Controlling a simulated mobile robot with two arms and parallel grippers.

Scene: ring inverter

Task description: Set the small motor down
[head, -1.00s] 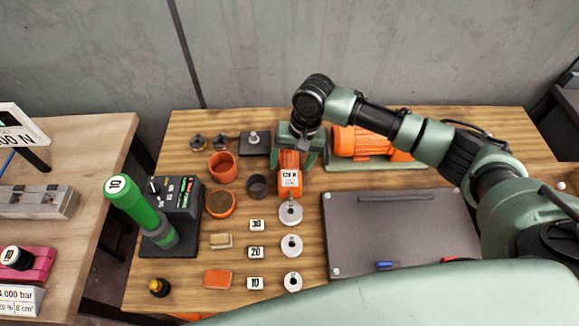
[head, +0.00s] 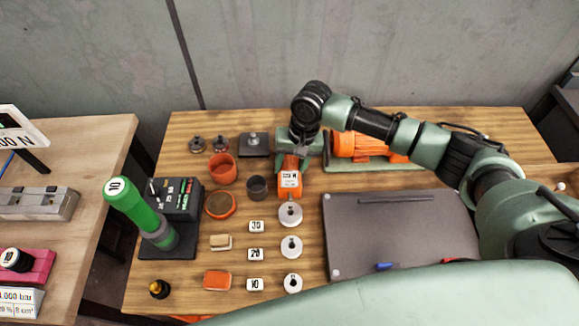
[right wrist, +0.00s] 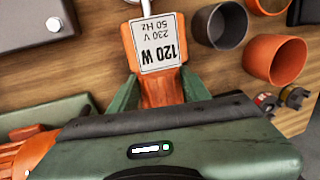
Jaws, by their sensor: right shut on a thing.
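The small motor (head: 290,181) is orange with a white label, which reads 120 W in the right wrist view (right wrist: 158,50). My right gripper (head: 291,158) is shut on the small motor, with its green fingers on both sides of the orange body. The motor is at the table's back middle, just behind a column of metal discs. Its underside is hidden, so I cannot tell whether it touches the wood. My left gripper is not in view.
A large orange motor on a green base (head: 362,145) stands right of the gripper. A dark cup (head: 257,187) and an orange cup (head: 222,168) stand to the left. A metal disc (head: 290,214) lies just in front, and a grey board (head: 400,235) lies front right.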

